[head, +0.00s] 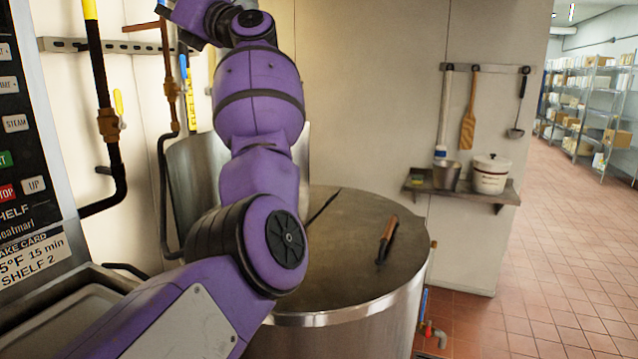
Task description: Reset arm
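One purple arm of mine, my left, enters from the lower left and rises across the view to the top edge. Its gripper is not visible; the arm leaves the picture near the top left. My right arm and gripper are not in view. A large round steel kettle (350,325) stands in the middle. A flat lid (345,250) covers its visible top, with a brown handle (386,240) on the right part. The arm hides the kettle's left side.
A control panel (20,140) and steel counter (70,300) stand at left, near the arm. Pipes (108,125) run up the wall. A wall shelf (462,190) holds a white pot (490,174). The tiled floor (560,260) at right is clear.

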